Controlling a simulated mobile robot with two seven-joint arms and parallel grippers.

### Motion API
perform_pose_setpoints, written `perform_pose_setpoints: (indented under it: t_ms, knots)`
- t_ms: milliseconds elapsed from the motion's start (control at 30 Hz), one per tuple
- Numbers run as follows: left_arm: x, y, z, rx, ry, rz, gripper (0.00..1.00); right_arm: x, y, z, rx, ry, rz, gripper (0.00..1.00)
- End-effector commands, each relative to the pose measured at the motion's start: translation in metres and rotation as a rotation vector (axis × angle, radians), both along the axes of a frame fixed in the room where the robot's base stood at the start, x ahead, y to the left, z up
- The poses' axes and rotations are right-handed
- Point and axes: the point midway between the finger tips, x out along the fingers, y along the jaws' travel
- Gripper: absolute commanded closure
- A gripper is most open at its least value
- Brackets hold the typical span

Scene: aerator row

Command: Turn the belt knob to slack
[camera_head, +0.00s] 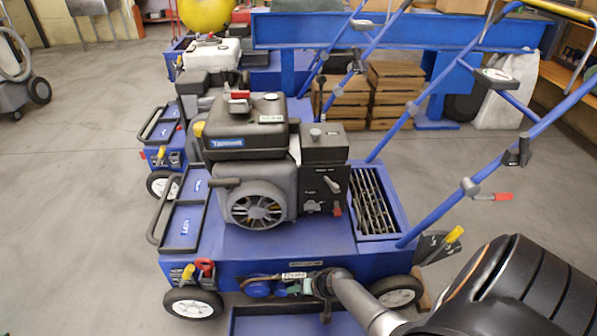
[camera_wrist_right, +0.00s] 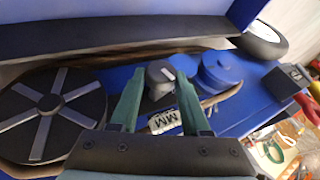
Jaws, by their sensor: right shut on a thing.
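The blue aerator (camera_head: 300,240) with a black engine stands in the middle of the head view. On its front side is a low opening with belt parts. The belt knob (camera_wrist_right: 159,70), dark grey with a lighter patch on top, sits between the green fingertips of my right gripper (camera_wrist_right: 160,82) in the right wrist view. The fingers are shut on it. In the head view my right gripper (camera_head: 300,287) reaches into the opening from the right, and the knob cannot be made out there. A white label (camera_wrist_right: 163,121) lies just below the knob. My left gripper is out of view.
A black spoked pulley (camera_wrist_right: 58,112) lies left of the fingers, and blue round pulleys (camera_wrist_right: 219,70) lie right of them. A dark bar (camera_wrist_right: 120,38) crosses above. The front wheels (camera_head: 194,303) flank the opening. More machines and wooden crates (camera_head: 395,90) stand behind.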

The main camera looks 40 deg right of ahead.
Motion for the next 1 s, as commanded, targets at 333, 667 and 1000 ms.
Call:
perform_pose_setpoints:
  t_ms: [333,667,1000]
  knots:
    - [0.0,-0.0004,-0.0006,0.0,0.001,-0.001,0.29,-0.0028,-0.0022,-0.0026,0.128,-0.102,-0.003,1.0]
    - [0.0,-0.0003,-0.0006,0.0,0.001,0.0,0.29,-0.0033,-0.0023,-0.0036,0.205,-0.167,-0.001,1.0]
    - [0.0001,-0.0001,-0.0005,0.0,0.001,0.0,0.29,-0.0038,-0.0022,-0.0043,0.247,-0.204,0.002,1.0]
